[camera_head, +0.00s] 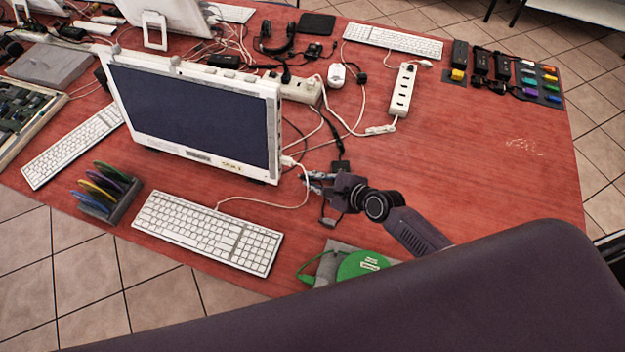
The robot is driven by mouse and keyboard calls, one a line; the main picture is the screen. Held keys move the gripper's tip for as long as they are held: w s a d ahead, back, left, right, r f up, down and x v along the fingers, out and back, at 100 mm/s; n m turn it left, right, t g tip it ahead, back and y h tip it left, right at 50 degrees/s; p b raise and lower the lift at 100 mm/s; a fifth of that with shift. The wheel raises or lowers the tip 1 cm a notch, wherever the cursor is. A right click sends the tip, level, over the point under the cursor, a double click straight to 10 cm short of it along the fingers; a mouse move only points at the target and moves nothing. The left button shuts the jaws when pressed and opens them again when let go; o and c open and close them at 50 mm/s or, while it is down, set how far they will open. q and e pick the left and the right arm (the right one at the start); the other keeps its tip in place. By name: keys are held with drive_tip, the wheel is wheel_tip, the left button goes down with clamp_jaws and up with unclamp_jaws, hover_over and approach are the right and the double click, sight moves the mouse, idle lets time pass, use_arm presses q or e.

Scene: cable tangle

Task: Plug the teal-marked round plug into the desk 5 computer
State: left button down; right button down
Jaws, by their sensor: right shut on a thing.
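A white all-in-one computer (190,112) with a dark screen stands on the red desk; I cannot read a desk number on it. My right gripper (311,178) is just right of its lower right edge, low over the desk. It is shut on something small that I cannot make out. No teal mark can be told at this size, so I cannot say whether the held thing is the round plug. A white cable end (288,161) sits at the computer's right edge, just left of the gripper. My left gripper is not in view.
A white keyboard (208,231) lies in front of the computer. A green round object (362,265) lies near the front edge. The right side of the red desk (490,190) is mostly clear.

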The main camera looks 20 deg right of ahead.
drive_tip(key=shift+s+f+n+t+h+b, duration=0.2)
drive_tip(key=shift+f+n+t+h+b, duration=0.15)
drive_tip(key=shift+n+t, duration=0.45)
drive_tip(key=shift+s+r+n+t+b, duration=0.25)
drive_tip(key=shift+n+t+b, duration=0.3)
drive_tip(key=shift+t, duration=0.45)
drive_tip(key=shift+s+r+n+t+h+b, duration=0.25)
drive_tip(key=shift+s+r+n+t+b, duration=0.25)
drive_tip(key=shift+t, duration=0.2)
drive_tip(key=shift+s+a+r+n+t, duration=0.15)
drive_tip(key=shift+s+r+n+t, duration=0.2)
drive_tip(key=shift+s+r+t, duration=0.25)
drive_tip(key=shift+w+a+r, duration=0.1)
drive_tip(key=shift+w+a, duration=0.15)
drive_tip(key=shift+a, duration=0.1)
drive_tip(key=shift+w+a+b, duration=0.15)
drive_tip(key=shift+w+a, duration=0.4)
drive_tip(key=shift+a, duration=0.3)
drive_tip(key=shift+w+a+b, duration=0.15)
drive_tip(key=shift+w+a, duration=0.4)
drive_tip(key=shift+a, duration=0.25)
drive_tip(key=shift+s, duration=0.1)
drive_tip(key=shift+w+a, duration=0.7)
drive_tip(key=shift+a, duration=0.2)
